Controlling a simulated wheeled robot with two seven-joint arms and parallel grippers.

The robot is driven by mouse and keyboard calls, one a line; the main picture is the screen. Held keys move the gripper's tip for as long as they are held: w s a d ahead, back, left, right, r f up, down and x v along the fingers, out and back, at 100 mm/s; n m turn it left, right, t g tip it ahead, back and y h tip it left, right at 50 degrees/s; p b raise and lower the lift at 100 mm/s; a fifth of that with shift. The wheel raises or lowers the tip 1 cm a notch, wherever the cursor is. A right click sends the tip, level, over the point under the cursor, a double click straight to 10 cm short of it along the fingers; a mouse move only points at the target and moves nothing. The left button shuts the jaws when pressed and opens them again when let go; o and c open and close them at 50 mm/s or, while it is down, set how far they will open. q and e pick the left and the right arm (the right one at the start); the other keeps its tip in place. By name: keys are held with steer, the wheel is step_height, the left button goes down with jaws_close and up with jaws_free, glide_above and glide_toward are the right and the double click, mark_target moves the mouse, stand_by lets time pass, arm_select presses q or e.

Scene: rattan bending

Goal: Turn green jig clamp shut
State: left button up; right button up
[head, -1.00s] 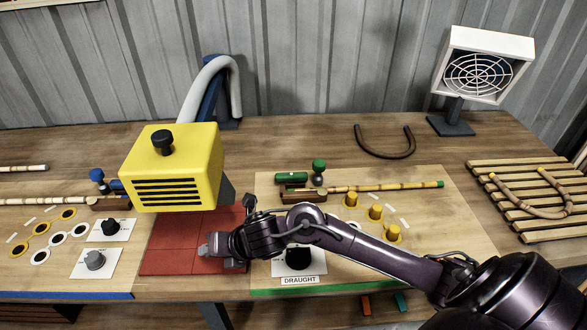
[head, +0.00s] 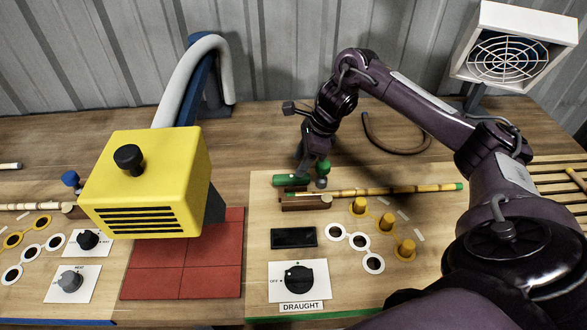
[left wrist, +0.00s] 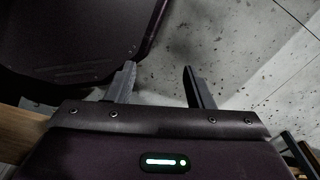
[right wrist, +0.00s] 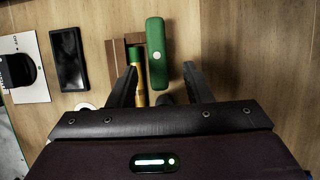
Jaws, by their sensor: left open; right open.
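A rattan pole (head: 390,190) runs from the block to the right. My left gripper (left wrist: 159,70) is open and empty, over the floor.
Yellow pegs (head: 406,250), white rings, a black panel (head: 294,237) and the DRAUGHT dial (head: 299,280) are on the same board. A yellow heater box (head: 150,185) overhangs red tiles (head: 190,260) to the left. A bent dark cane (head: 415,152) lies behind my right arm.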

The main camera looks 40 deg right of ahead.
mark_target(292, 176)
steer(key=p+x, duration=0.1)
steer(key=x, duration=0.3)
steer(key=shift+s+a+f, duration=0.1)
steer(key=shift+a+f, duration=0.05)
steer(key=shift+a, duration=0.1)
steer(key=shift+f+p, duration=0.3)
steer(key=shift+f, duration=0.05)
steer(key=shift+a+r, duration=0.1)
arm_select(q)
steer(key=shift+s+a+r, duration=0.25)
steer(key=shift+s+r, duration=0.1)
steer(key=shift+r, duration=0.3)
arm_select(e)
steer(key=c, duration=1)
